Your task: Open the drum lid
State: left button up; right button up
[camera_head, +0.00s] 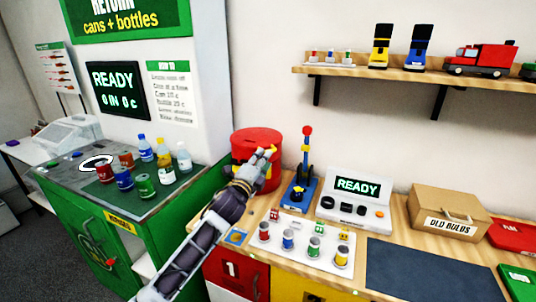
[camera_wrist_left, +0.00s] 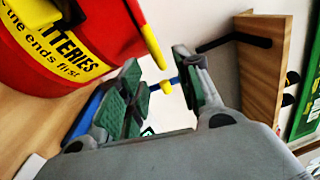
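The red battery drum (camera_head: 258,138) stands on the wooden counter at the back left, its red lid (camera_head: 257,135) lying flat on top. A yellow tab (camera_wrist_left: 149,42) sticks out from the drum's upper edge in the left wrist view. My left gripper (camera_head: 264,158) is in front of the drum and hides part of its front. In the left wrist view my left gripper (camera_wrist_left: 165,75) has its fingers apart with nothing clasped. My right gripper is not in view.
A blue stand with a red-knobbed lever (camera_head: 302,165) is close right of the drum. A READY device (camera_head: 355,200) and a white tray (camera_head: 300,245) with several small cans stand further right. The bottle-return machine (camera_head: 200,65) is left. A wall shelf (camera_head: 400,73) hangs above.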

pick_arm(q)
jog(key=shift+x, duration=2.4)
grip_shut()
